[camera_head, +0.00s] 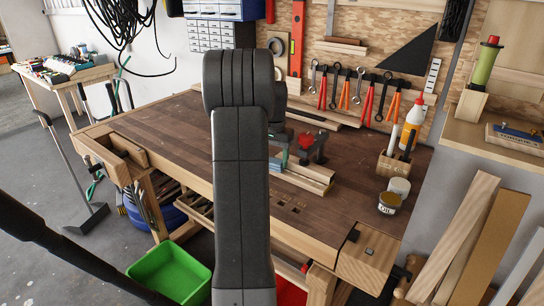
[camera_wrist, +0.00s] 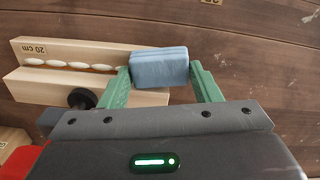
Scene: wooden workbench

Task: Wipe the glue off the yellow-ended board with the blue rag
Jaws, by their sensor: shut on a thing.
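My gripper (camera_wrist: 160,78) has green fingers and is shut on a folded blue rag (camera_wrist: 160,62) in the wrist view. A pale board (camera_wrist: 100,47) marked "20 cm" at its left end carries a row of several white glue beads (camera_wrist: 80,66). The rag is just right of the last bead, over the right part of this board; whether it touches the wood is unclear. A second pale board (camera_wrist: 45,84) lies in front of it.
A red and black clamp (camera_head: 308,148) stands by the boards, and a black knob (camera_wrist: 82,98) sits close left of my gripper. The front bench top is mostly clear.

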